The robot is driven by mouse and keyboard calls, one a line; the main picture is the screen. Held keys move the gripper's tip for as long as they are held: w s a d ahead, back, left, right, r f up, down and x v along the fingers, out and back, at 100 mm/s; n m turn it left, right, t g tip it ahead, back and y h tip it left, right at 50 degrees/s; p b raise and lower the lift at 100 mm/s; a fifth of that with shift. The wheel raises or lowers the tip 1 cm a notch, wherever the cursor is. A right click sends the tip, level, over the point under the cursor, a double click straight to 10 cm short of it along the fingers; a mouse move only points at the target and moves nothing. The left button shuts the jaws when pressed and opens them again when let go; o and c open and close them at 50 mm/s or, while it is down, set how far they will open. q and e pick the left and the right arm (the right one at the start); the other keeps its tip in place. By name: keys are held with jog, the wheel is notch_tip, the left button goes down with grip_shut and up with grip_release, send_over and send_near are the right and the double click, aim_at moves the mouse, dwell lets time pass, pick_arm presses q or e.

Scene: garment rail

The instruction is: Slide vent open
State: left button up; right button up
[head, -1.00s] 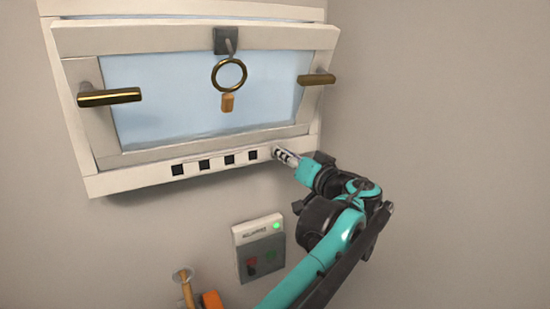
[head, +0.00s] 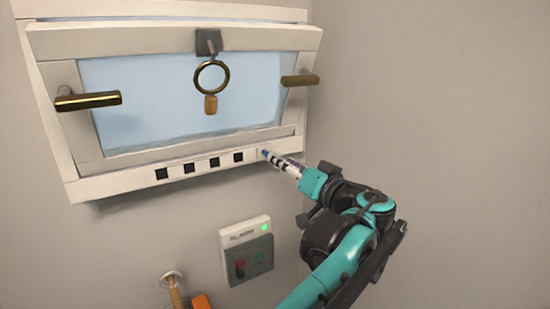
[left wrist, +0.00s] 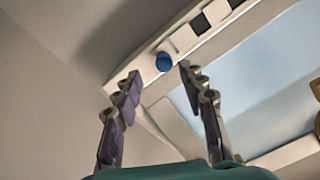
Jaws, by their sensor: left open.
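The vent (head: 200,165) is a white strip with several dark square slots along the window's bottom rail. It also shows in the left wrist view (left wrist: 185,38). A round blue knob (left wrist: 164,61) sits on the strip beyond the last slot. In the head view the knob (head: 264,153) shows at the tip of my left gripper (head: 272,158). In the left wrist view, my left gripper's (left wrist: 160,80) fingers are apart. The knob appears between and just beyond the fingertips; I cannot tell whether they touch it. My right gripper is not in view.
The tilted window (head: 180,95) has brass handles at left (head: 88,101) and right (head: 300,81). A brass ring (head: 211,77) with an orange tag hangs at its top. A wall box (head: 246,250) with a green light is below. Wall right of the window is bare.

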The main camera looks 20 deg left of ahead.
pick_arm(q)
jog(key=v, duration=0.7)
jog(key=shift+w, duration=0.15)
jog(key=s+a+f+m+g+h+b, duration=0.1)
jog(key=s+a+f+h+b, duration=0.3)
jog(key=f, duration=0.8)
jog(key=s+a+f+m+g+b, duration=0.1)
jog(key=a+f+g+b, duration=0.1)
jog(key=f+b, duration=0.7)
jog(key=s+a+f+m+g+h+b, duration=0.1)
jog(key=s+a+f+h+b, duration=0.2)
jog(key=f, duration=1.1)
jog(key=s+d+f+h+b, duration=0.1)
jog(key=f+b, duration=0.5)
jog(key=f, duration=0.6)
jog(key=s+d+f+m+h+b, duration=0.1)
jog(key=s+f+h+b, duration=0.2)
jog(key=f, duration=1)
jog(key=s+d+f+h+b, duration=0.2)
jog(key=s+f+h+b, duration=0.1)
jog(key=s+f+b, duration=0.4)
notch_tip(320, 180, down, 6)
jog(key=b, duration=0.3)
jog(key=shift+s+r+m+b, duration=0.15)
jog(key=shift+s+m+b, duration=0.1)
jog(key=shift+m+b, duration=0.15)
